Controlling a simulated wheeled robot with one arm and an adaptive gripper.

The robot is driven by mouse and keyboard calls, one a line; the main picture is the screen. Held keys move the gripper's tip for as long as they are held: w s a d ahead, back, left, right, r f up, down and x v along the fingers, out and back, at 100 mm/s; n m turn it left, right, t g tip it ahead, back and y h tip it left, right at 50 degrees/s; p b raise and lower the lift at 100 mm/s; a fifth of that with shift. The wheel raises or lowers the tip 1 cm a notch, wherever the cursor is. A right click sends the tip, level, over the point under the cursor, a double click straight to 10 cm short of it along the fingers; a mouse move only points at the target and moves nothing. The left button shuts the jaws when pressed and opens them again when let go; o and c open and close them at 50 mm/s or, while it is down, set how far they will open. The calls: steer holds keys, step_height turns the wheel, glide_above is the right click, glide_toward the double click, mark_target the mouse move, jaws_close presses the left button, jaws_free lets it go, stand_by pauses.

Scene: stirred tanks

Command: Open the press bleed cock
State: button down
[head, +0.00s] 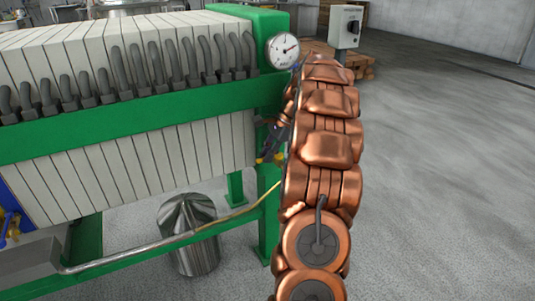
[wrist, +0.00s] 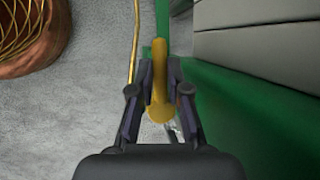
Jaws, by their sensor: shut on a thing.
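The press bleed cock shows as a yellow lever (wrist: 159,80) in the middle of the wrist view. My gripper (wrist: 159,94) is shut on this lever, with one dark finger on each side of it. In the head view my gripper (head: 269,147) is at the right end of the filter press (head: 130,130), below the pressure gauge (head: 284,51). Small yellow parts of the cock show just under the fingers there. The cock's body is mostly hidden by my gripper and arm.
The press's green frame (wrist: 225,115) runs close on the right in the wrist view. A thin yellow hose (head: 259,197) runs below the cock, near a steel vessel (head: 188,240). A grey switch box (head: 346,27) stands behind. The floor to the right is clear.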

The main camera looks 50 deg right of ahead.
steer(key=shift+s+r+n+p, duration=0.2)
steer(key=shift+n+p, duration=0.2)
steer(key=shift+p, duration=0.3)
steer(key=shift+s+f+n, duration=0.1)
steer(key=shift+f+n, duration=0.05)
steer(key=shift+n, duration=0.25)
steer(key=c, duration=1.1)
jaws_free()
steer(key=shift+c, duration=0.2)
steer(key=v, duration=0.7)
steer(key=shift+d, duration=0.15)
